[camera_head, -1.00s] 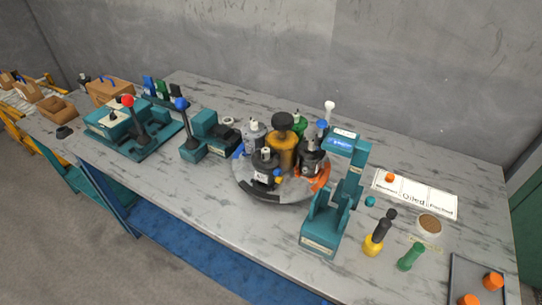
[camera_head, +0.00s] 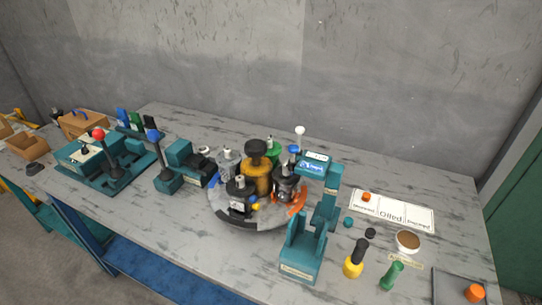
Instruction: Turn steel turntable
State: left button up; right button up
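The steel turntable (camera_head: 222,211) is a round grey disc near the middle of the bench. A brass-coloured post with a dark knob (camera_head: 256,155) stands at its centre. Around the post stand a black motor (camera_head: 241,196) at the front, a light grey motor (camera_head: 228,167) at the back left, a dark motor (camera_head: 285,184) on the right and a green part (camera_head: 273,148) behind. An orange patch (camera_head: 297,201) shows on the disc's right side. Neither of my grippers shows in the view.
A teal press (camera_head: 303,245) stands close right of the turntable. Left are a blue-knobbed lever fixture (camera_head: 165,180) and a red-knobbed fixture (camera_head: 112,170). Right are a labelled white board (camera_head: 395,212), a brown-filled cup (camera_head: 407,241), yellow (camera_head: 354,263) and green (camera_head: 391,275) bottles, and a tray (camera_head: 446,285).

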aim_at(272, 212)
jog(key=k, duration=0.35)
jog(key=u, duration=0.8)
